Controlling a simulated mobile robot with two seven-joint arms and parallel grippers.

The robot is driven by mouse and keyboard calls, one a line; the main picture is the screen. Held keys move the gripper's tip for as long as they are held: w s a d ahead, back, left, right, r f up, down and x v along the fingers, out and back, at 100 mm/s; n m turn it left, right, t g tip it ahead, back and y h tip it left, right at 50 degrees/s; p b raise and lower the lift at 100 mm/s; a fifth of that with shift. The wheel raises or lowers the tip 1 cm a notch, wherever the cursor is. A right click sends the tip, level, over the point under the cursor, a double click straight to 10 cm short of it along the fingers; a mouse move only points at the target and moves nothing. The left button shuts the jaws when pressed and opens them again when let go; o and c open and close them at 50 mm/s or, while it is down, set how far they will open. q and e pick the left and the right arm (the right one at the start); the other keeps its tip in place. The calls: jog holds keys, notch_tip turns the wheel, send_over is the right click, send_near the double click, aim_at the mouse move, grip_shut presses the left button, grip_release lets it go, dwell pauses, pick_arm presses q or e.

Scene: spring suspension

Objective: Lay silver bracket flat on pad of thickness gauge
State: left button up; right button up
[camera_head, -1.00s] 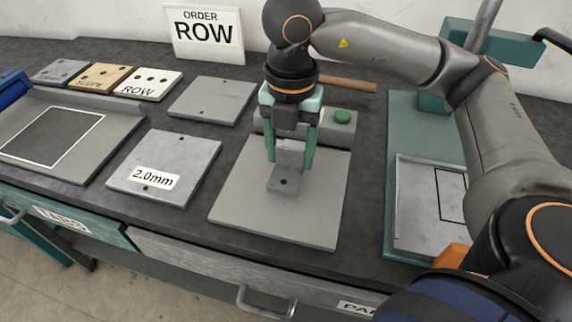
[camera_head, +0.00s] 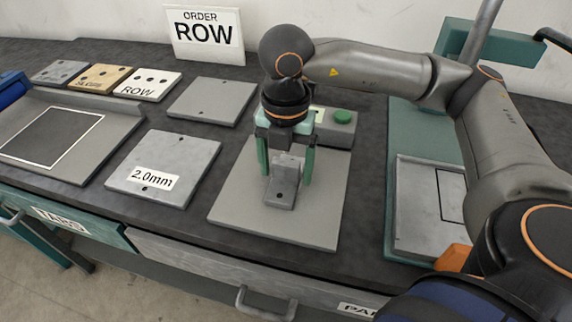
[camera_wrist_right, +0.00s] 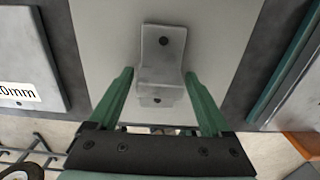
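My right gripper (camera_head: 285,172) is over the pad and points down. In the wrist view its fingers (camera_wrist_right: 160,85) are spread on either side of the bracket (camera_wrist_right: 161,55), with visible gaps. My left gripper is not in view.
The gauge's green button (camera_head: 342,116) is behind the pad. A grey plate marked 2.0mm (camera_head: 185,155) lies left of it. A ROW order sign (camera_head: 205,35) stands at the back. A green base with a framed metal plate (camera_head: 415,215) is to the right.

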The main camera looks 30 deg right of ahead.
aim_at(286, 162)
jog(key=shift+o, duration=0.5)
jog(key=shift+r, duration=0.1)
jog(key=shift+r+p, duration=0.2)
jog(key=shift+p, duration=0.1)
notch_tip(286, 162, up, 12)
jog(key=p, duration=0.1)
jog(key=shift+f, duration=0.15)
